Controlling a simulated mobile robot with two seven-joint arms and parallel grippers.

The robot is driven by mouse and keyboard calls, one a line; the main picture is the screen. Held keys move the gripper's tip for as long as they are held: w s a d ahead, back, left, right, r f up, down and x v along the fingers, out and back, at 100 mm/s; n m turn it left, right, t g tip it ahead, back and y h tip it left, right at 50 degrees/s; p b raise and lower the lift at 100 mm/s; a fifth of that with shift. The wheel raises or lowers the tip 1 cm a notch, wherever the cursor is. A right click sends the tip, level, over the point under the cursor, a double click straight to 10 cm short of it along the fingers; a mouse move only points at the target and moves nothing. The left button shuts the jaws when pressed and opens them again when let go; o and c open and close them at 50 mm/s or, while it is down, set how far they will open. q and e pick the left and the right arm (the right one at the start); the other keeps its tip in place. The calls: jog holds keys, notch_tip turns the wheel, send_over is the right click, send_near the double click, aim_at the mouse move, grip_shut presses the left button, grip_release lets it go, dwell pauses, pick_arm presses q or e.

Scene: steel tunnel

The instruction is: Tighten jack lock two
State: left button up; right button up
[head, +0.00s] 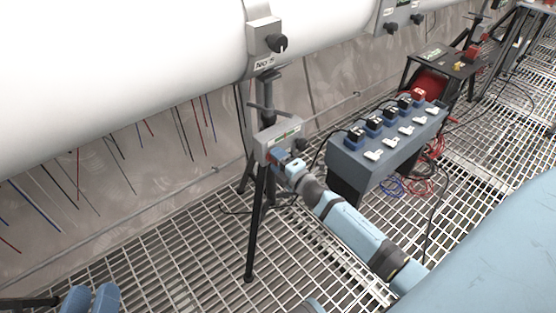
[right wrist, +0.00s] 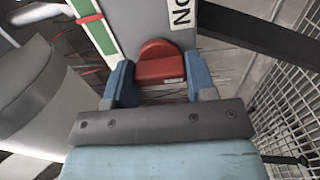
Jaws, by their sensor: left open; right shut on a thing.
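A grey jack box (head: 279,141) sits on a black tripod stand under the big white pipe. Its red lock knob (right wrist: 160,66) shows between my right gripper's blue fingers (right wrist: 160,85) in the right wrist view. My right gripper (head: 283,160) is at the front of the jack box and is shut on the red lock knob. My left gripper (head: 91,299) is open, low at the bottom left, away from the jack.
A grey-blue bench (head: 386,143) with several blue and white connectors stands right of the tripod. A black-framed table with a red drum (head: 432,83) stands beyond it. Cables (head: 424,182) lie on the grating. The grating floor at left is clear.

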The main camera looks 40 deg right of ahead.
pick_arm(q)
jog(key=shift+f, duration=0.1)
pick_arm(e)
jog(key=o, duration=0.9)
jog(key=shift+o, duration=0.2)
pick_arm(q)
jog(key=shift+t, duration=0.8)
jog(key=r+p, duration=0.1)
jog(key=r, duration=0.1)
jog(key=r+p, duration=0.2)
jog(key=shift+s+a, duration=0.1)
jog(key=shift+a, duration=0.1)
pick_arm(e)
jog(key=s+d, duration=0.1)
jog(key=s, duration=1.2)
jog(key=shift+s, duration=0.4)
pick_arm(q)
jog(key=shift+r, duration=0.25)
jog(key=shift+s, duration=0.1)
pick_arm(e)
jog(key=shift+s, duration=0.1)
